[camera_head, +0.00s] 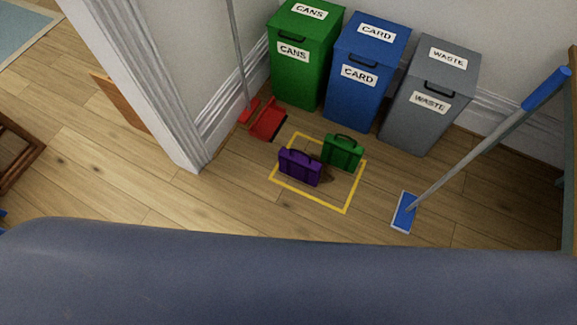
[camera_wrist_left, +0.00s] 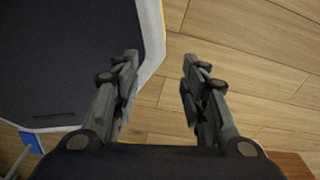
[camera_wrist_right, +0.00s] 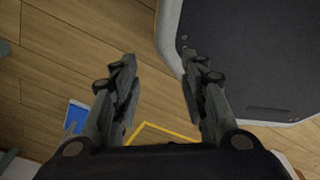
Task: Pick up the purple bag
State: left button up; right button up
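The purple bag (camera_head: 300,167) stands upright on the wooden floor inside a yellow outlined square (camera_head: 327,204), with its handle on top. A green bag (camera_head: 342,152) stands just behind it to the right, inside the same outline. My left gripper (camera_wrist_left: 158,65) is open and empty over the floor beside my base in the left wrist view. My right gripper (camera_wrist_right: 157,65) is open and empty in the right wrist view, with part of the yellow outline (camera_wrist_right: 160,130) showing beyond it. Neither gripper shows in the head view, and neither is at a bag.
Green (camera_head: 304,60), blue (camera_head: 367,75) and grey (camera_head: 428,100) bins stand along the back wall. A red dustpan (camera_head: 266,118) lies left of the outline. A blue mop (camera_head: 404,212) leans at the right. A white wall end (camera_head: 150,80) stands at the left. Floor before the outline is clear.

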aim_at(305, 168)
jog(key=i+l+z, duration=0.1)
jog(key=i+l, duration=0.65)
jog(key=i+j, duration=0.05)
jog(key=i, duration=0.1)
